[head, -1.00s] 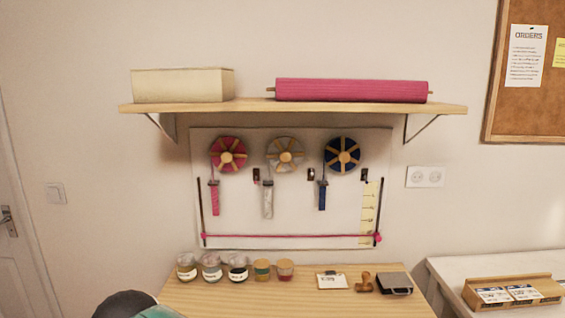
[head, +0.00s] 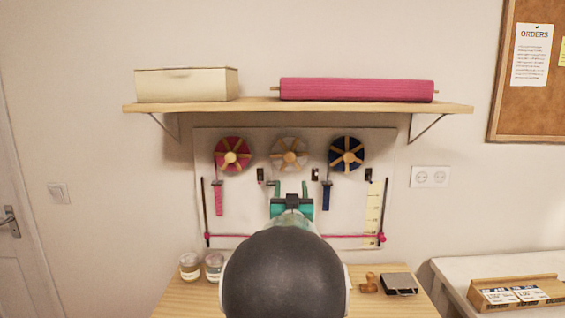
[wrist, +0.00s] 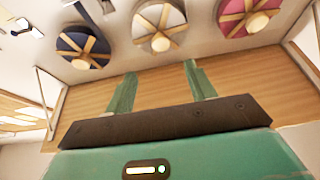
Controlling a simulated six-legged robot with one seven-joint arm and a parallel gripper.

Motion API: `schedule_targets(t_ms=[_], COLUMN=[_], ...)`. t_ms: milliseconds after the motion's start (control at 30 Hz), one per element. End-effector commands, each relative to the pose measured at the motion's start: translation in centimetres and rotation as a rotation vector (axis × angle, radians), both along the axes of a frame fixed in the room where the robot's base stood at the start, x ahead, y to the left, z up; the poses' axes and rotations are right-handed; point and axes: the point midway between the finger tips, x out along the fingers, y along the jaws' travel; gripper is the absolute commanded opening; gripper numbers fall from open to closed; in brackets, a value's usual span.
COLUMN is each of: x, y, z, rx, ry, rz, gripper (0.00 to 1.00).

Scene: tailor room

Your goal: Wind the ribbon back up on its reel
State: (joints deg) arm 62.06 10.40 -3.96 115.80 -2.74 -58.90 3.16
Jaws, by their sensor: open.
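Three reels with wooden spokes and knobs hang on a pale wall board: pink (head: 232,157), white (head: 290,154) and blue (head: 346,155). The wrist view shows the blue reel (wrist: 82,47) at left, the white (wrist: 160,27) in the middle and the pink (wrist: 248,14) at right. A pink ribbon end (head: 219,198) and a blue one (head: 326,196) hang below. The white reel's hanging end is hidden behind my arm. A thin pink line (head: 345,236) runs along the board's bottom. My gripper (head: 290,187) is open and empty, just below the white reel.
A wooden shelf (head: 250,105) above holds a cream box (head: 186,85) and a pink roll (head: 356,90). Dark rods (head: 205,210) flank the board. The table below holds jars (head: 190,267), a stamp (head: 369,283) and a dark pad (head: 399,284); my arm hides its middle.

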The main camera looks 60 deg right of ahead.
Motion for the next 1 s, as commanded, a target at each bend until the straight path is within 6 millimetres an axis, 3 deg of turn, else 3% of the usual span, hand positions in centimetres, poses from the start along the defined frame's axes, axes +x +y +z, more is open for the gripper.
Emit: schedule_targets(t_ms=[600, 1000], x=[4.9, 5.6], y=[-9.1, -10.4], z=[4.2, 4.8], rx=[0.002, 0.003], ry=[0.000, 0.001], rz=[0.001, 0.001], gripper=[0.55, 0.55])
